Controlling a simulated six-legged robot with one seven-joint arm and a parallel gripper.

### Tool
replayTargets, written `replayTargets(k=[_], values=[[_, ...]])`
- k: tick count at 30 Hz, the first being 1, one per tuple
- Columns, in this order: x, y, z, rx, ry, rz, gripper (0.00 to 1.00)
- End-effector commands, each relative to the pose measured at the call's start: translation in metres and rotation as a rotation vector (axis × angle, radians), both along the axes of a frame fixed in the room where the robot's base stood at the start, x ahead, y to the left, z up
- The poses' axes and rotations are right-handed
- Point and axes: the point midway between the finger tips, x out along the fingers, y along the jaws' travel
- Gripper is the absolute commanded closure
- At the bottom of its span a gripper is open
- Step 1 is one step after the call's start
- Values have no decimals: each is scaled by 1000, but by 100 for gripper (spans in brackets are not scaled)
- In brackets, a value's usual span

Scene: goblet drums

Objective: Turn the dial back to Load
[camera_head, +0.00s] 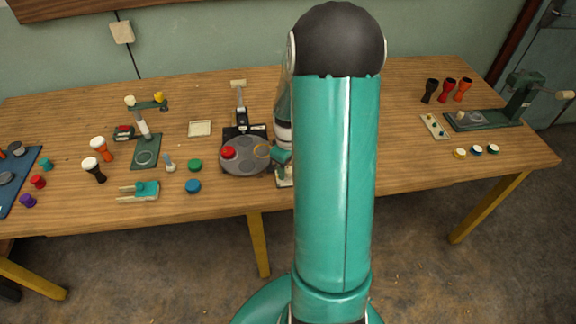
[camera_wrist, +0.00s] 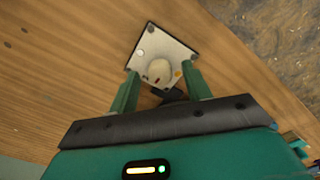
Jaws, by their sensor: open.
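The dial is a round cream knob (camera_wrist: 160,70) on a pale square plate (camera_wrist: 148,47) with dark corners, in the wrist view. Small dark, red and orange marks show on the plate near the knob. Its pointer setting is too small to read. My gripper (camera_wrist: 159,76) is open, with one green finger on each side of the knob and visible gaps between. Whether the fingertips are level with the knob or above it, I cannot tell. In the head view my gripper (camera_head: 281,157) is low over the table's front, and my arm hides much of the plate (camera_head: 285,183).
A grey round turntable (camera_head: 243,160) with a red piece stands just left of my gripper. Blue and green discs (camera_head: 193,186), small drums and a green stand (camera_head: 146,150) lie further left. A green press (camera_head: 500,110) and drums stand at right. The table's front edge is close.

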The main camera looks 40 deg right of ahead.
Motion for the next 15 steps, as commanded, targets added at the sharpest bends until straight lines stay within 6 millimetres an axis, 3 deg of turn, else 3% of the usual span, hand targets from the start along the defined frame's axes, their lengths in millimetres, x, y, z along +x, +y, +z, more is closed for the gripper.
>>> replayTargets(k=[5, 15], values=[[1, -1, 15, -2, -4, -1, 51], [1, 0, 88, -4, -6, 0, 51]])
